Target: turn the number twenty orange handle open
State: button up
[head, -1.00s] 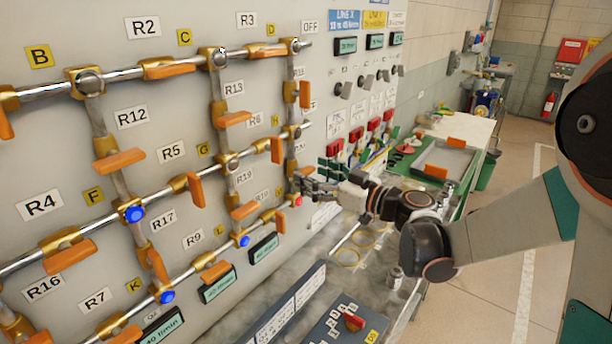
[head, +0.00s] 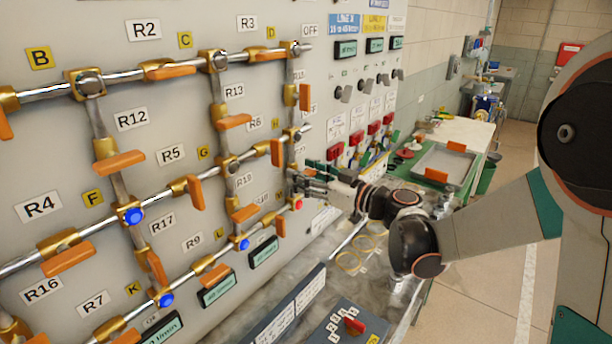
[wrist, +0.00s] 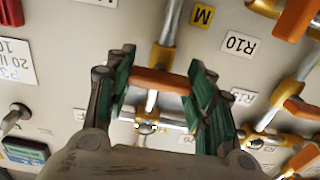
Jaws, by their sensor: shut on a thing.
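An orange handle (wrist: 160,82) lies between the green-padded fingers of my gripper (wrist: 162,84) in the wrist view. The fingers are shut on it, one at each end. The handle sits crosswise to the silver pipe (wrist: 171,25) and its brass fitting. In the head view my gripper (head: 304,182) is at the lower part of the rightmost vertical pipe and hides the handle. No label reading R20 can be made out, so I cannot confirm the handle's number.
Other orange handles (head: 276,152) and pipes crowd the panel around my gripper. In the wrist view an R10 label (wrist: 240,43) and a yellow M tag (wrist: 202,15) are close by. A grey tray (head: 446,160) stands on the bench to the right.

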jog(key=m, duration=0.4)
jog(key=shift+m, duration=0.4)
jog(key=m, duration=0.4)
jog(key=shift+w+d, duration=0.1)
jog(key=m, duration=0.5)
jog(key=shift+f, duration=0.1)
jog(key=shift+m+b, duration=0.3)
jog(key=shift+m, duration=1.8)
jog(key=o, duration=1.1)
